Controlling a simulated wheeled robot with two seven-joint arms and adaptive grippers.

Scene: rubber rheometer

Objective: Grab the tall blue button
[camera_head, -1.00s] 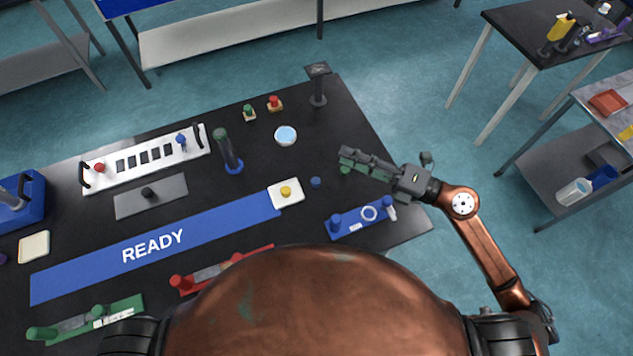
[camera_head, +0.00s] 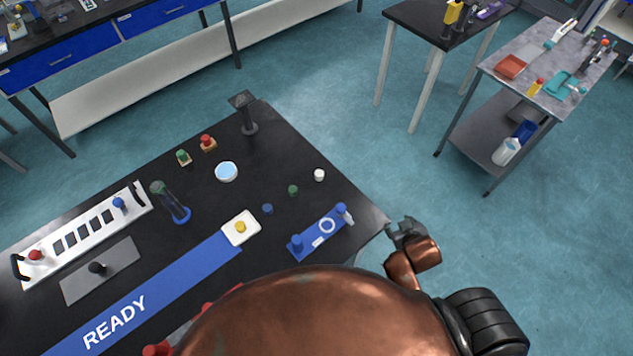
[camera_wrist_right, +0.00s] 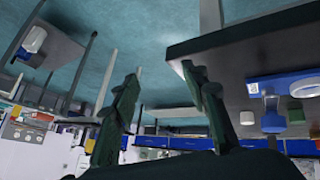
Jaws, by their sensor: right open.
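A blue button (camera_head: 119,203) stands up from the white panel at the left of the black table in the head view. A small low blue piece (camera_head: 267,209) sits on the table right of the yellow button pad. I cannot tell for sure which is meant, but the panel one stands taller. My right gripper (camera_head: 405,230) is open and empty, just off the table's right corner, far from both. In the right wrist view its two dark green fingers (camera_wrist_right: 161,70) are spread with nothing between them. My left gripper is out of view.
A blue plate with upright posts (camera_head: 322,236) lies nearest my right gripper. A blue-based cylinder stand (camera_head: 171,203), a dark post (camera_head: 243,115), and red (camera_head: 207,142) and green (camera_head: 183,157) buttons stand on the table. A grey cart (camera_head: 470,120) stands right; floor lies between.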

